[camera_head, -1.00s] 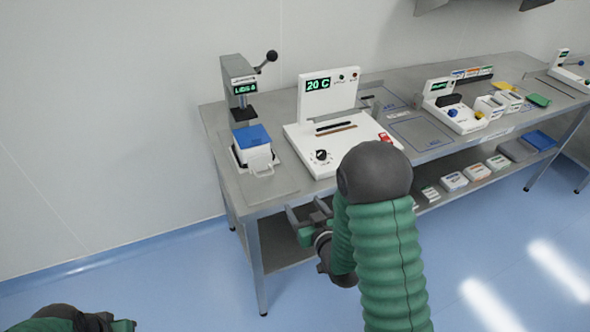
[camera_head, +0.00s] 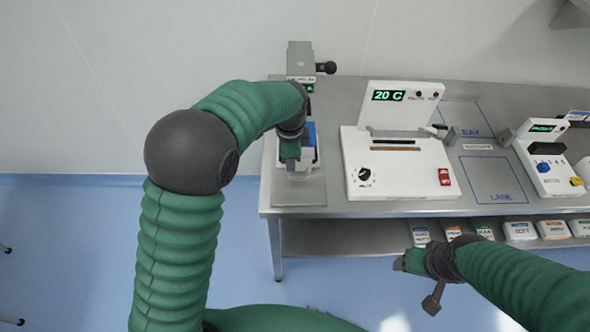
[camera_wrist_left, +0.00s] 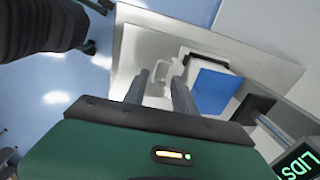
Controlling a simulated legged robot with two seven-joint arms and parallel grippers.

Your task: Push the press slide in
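The grey press (camera_head: 300,62) stands at the table's left end, with a black-knobbed lever (camera_head: 328,68) on its right. Its display shows in the left wrist view (camera_wrist_left: 300,165). The white slide, partly hidden by my arm, sits at the press's front and carries a white box with a blue lid (camera_head: 311,133); the lid also shows in the wrist view (camera_wrist_left: 213,90). My left gripper (camera_head: 290,162) is at the slide's front. In the wrist view its fingers (camera_wrist_left: 159,93) are apart, with the pale handle (camera_wrist_left: 163,72) just beyond them; contact is unclear. My right gripper (camera_head: 422,280) hangs before the table.
A white heater unit (camera_head: 400,185) reading 20 C stands right of the press. Farther right are marked areas on the tabletop and another white device (camera_head: 545,165). Small boxes (camera_head: 520,231) sit on the lower shelf. The floor in front is clear.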

